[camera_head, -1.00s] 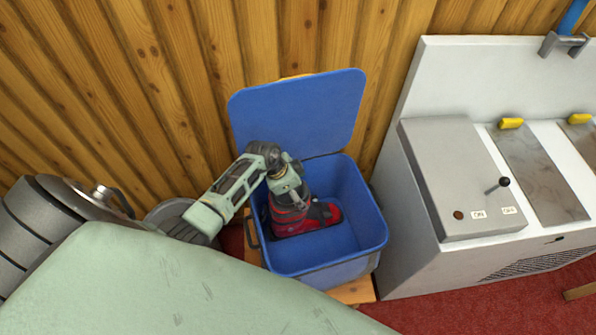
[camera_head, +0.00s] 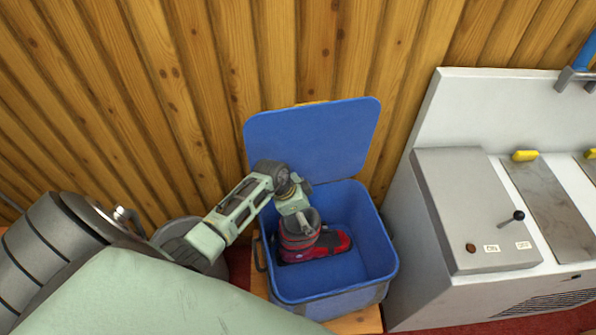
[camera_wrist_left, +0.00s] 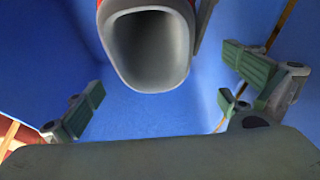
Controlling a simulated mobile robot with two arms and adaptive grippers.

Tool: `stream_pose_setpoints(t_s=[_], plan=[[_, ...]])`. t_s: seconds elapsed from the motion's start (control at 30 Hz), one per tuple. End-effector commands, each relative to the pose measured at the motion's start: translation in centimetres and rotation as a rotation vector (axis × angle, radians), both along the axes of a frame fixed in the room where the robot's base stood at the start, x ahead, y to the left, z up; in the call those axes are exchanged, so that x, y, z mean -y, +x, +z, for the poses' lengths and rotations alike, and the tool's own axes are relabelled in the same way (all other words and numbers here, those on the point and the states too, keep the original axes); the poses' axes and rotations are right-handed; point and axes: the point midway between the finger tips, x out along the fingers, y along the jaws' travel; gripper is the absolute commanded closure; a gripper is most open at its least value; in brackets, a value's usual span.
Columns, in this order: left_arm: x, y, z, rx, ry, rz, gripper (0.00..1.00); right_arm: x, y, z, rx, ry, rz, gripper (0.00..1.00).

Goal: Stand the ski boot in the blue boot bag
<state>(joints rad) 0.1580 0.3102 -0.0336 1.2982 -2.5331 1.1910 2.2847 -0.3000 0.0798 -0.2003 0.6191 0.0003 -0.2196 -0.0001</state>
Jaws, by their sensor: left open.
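The ski boot (camera_head: 330,244), red and black with a grey cuff, stands upright inside the blue boot bag (camera_head: 376,228), toward its left side. The bag is a box-like blue container with its lid tipped up against the wall. My left gripper (camera_head: 294,206) reaches in from the left and sits just above the boot's top. In the left wrist view the boot's grey cuff opening (camera_wrist_left: 148,48) is at the top centre. My left gripper's two fingers (camera_wrist_left: 165,95) are spread wide there, with nothing between the pads. My right gripper is not in view.
The bag rests on a wooden stand (camera_head: 356,322). A white and grey machine (camera_head: 480,215) with a lever stands close on its right. A grey bin (camera_head: 178,228) is on the left. The plank wall (camera_head: 215,75) is right behind.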

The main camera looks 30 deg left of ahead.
Motion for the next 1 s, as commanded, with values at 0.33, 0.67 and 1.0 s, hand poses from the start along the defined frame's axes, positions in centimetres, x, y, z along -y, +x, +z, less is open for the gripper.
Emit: stream_pose_setpoints(t_s=[0.33, 0.67, 1.0], plan=[[-1.8, -1.8, 6.2, 0.004, 0.003, 0.000, 0.00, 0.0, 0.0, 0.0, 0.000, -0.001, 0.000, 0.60], [-2.6, -2.7, 9.1, 0.002, 0.001, 0.001, 0.00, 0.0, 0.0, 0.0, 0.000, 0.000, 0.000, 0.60], [-2.6, -2.7, 9.1, 0.003, 0.000, 0.001, 0.00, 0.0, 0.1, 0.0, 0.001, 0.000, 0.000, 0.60]])
